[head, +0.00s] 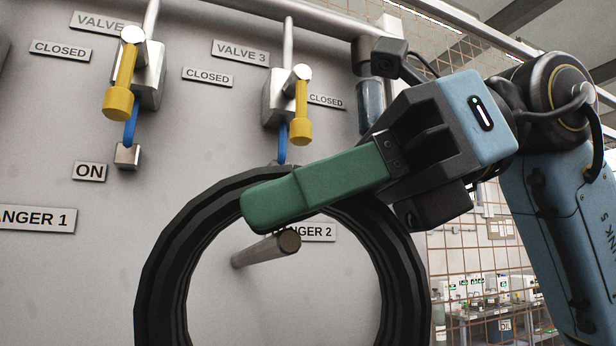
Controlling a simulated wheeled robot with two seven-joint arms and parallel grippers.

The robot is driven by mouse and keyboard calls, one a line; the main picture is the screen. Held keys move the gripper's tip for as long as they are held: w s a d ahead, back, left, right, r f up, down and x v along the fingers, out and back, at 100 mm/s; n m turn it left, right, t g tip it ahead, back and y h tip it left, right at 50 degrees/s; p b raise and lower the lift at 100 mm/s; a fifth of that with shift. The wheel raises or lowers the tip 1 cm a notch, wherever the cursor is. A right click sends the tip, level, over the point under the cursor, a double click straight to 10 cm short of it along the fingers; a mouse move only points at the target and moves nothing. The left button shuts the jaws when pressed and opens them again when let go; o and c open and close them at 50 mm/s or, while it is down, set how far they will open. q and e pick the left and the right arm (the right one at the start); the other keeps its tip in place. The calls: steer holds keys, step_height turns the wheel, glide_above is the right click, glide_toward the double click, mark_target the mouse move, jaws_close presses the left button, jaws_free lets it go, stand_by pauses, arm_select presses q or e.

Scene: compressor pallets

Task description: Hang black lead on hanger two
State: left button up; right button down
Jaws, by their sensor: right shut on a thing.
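The black lead (170,270) is a thick coiled ring. It hangs upright in front of the grey panel, its lower part cut off by the frame. My right gripper (318,192), with green fingers, is shut on the top of the ring, and its fingers hide part of it. Hanger two (265,249) is a round grey peg with a brown end. It shows inside the ring's opening, below the fingers. The "HANGER 2" label (318,232) is partly covered by peg and ring. I cannot tell whether the ring touches the peg. My left gripper is not in view.
Two valves with yellow handles, one at the left (122,85) and one labelled VALVE 3 (300,105), stick out above the ring. A "HANGER 1" label (35,218) is at the left edge. Wire mesh fencing (450,260) stands right of the panel.

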steer(key=shift+w+a, duration=0.15)
steer(key=shift+w, duration=0.4)
steer(key=shift+w+a+p, duration=0.25)
steer(key=shift+w+p, duration=0.1)
steer(key=shift+w, duration=0.4)
steer(key=shift+w+a+p, duration=0.25)
steer(key=shift+w+p, duration=0.1)
steer(key=shift+w, duration=0.35)
steer(key=shift+w+a+f, duration=0.15)
steer(key=shift+w+f, duration=0.25)
steer(key=shift+w, duration=0.1)
steer(key=shift+f, duration=0.35)
